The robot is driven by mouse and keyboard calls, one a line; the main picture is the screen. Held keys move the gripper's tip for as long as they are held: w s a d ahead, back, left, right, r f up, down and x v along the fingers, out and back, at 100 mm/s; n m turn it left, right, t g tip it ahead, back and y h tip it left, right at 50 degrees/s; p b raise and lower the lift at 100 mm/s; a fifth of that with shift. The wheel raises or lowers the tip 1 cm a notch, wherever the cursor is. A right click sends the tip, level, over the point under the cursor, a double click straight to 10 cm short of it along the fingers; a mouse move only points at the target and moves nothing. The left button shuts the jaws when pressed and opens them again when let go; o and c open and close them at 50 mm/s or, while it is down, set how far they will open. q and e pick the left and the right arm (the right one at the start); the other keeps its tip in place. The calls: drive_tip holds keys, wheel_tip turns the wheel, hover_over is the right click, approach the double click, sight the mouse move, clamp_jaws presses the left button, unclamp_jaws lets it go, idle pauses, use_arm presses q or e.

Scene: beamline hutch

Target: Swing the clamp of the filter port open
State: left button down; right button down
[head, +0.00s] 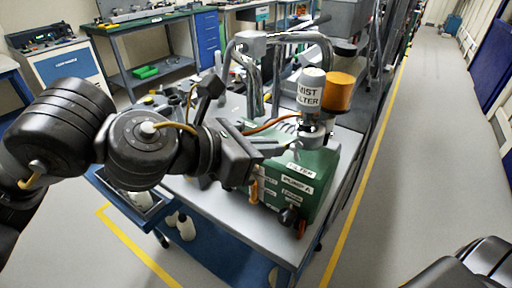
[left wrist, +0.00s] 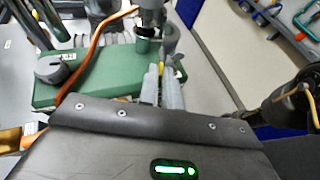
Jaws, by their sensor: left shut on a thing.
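The green pump (head: 318,190), with labels reading FILTER and PUMP A, stands on a cart. The filter port (head: 312,127) is on its top, under a white cylinder marked MIST FILTER (head: 311,92). My left gripper (head: 288,147) reaches in from the left beside the port. In the left wrist view its two grey fingers (left wrist: 162,80) are close together on the grey clamp (left wrist: 169,40) at the port's side. The fingers hide part of the clamp, and I cannot tell how far it is swung. My right gripper is not in view.
An orange cylinder (head: 338,92) stands behind the mist filter. An orange cable (head: 272,125) runs close to my left gripper. Metal pipes (head: 270,65) rise behind the pump. The cart top (head: 225,210) has bare room at the front left. The aisle floor (head: 420,150) is clear.

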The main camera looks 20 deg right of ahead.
use_arm(q)
drive_tip(key=shift+s+f, duration=0.1)
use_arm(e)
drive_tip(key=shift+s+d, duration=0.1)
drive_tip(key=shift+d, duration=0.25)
use_arm(q)
drive_tip(key=c, duration=1.6)
unclamp_jaws()
drive_tip(key=shift+s+d, duration=0.1)
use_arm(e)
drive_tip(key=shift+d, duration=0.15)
